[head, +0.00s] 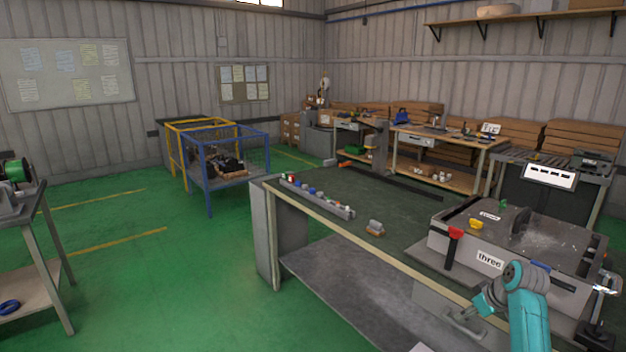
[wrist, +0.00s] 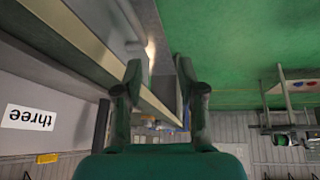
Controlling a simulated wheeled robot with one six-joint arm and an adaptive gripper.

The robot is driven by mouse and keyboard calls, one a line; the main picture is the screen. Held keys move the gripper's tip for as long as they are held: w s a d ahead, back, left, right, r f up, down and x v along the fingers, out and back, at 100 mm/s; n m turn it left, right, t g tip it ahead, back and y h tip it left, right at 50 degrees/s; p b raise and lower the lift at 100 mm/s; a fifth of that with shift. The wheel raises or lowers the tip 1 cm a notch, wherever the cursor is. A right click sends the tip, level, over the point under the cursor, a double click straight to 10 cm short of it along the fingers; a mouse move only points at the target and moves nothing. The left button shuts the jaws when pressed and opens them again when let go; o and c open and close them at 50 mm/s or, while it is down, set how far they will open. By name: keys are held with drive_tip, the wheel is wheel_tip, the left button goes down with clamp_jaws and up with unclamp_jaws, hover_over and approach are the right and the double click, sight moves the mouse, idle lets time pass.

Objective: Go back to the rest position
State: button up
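My gripper (wrist: 160,70) shows in the wrist view with its two dark fingers spread apart and nothing between them. In the head view my teal arm (head: 527,315) is folded at the lower right, in front of the workbench's near side, and the fingers are not clear there. The wrist view is upside down. It shows the bench edge (wrist: 105,62) running past the fingers, and the box labelled "three" (wrist: 30,117) at the left. In the head view that box (head: 470,262) sits on the right of the bench.
The dark-topped workbench (head: 345,190) holds a rail of small coloured parts (head: 317,197) and a small grey-and-orange object (head: 375,228). Blue (head: 209,180) and yellow (head: 170,130) frame carts stand behind. Another table (head: 45,255) is at far left. Green floor (head: 150,280) between is clear.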

drive_tip(key=s+a+f+m+t, duration=0.1)
drive_tip(key=s+a+f, duration=0.25)
drive_tip(key=f, duration=0.25)
drive_tip(key=s+a+f+h, duration=0.1)
drive_tip(key=s+a+f, duration=0.25)
drive_tip(key=f, duration=0.35)
drive_tip(key=s+a+f+m+t, duration=0.1)
drive_tip(key=s+a+f, duration=0.25)
drive_tip(key=f, duration=0.25)
drive_tip(key=s+a+f+m+t+h, duration=0.1)
drive_tip(key=s+a+f, duration=0.2)
drive_tip(key=s, duration=0.6)
drive_tip(key=s+a+f+m+t, duration=0.1)
drive_tip(key=s+a+f, duration=0.3)
drive_tip(key=s, duration=0.6)
drive_tip(key=s+a+r+m+t, duration=0.1)
drive_tip(key=s+a+r, duration=0.15)
drive_tip(key=s, duration=0.65)
drive_tip(key=s+a+r+t, duration=0.2)
drive_tip(key=s+r, duration=0.2)
drive_tip(key=s, duration=0.5)
drive_tip(key=s+a+r+t, duration=0.2)
drive_tip(key=s+r, duration=1.3)
drive_tip(key=r, duration=0.3)
drive_tip(key=shift+r, duration=0.15)
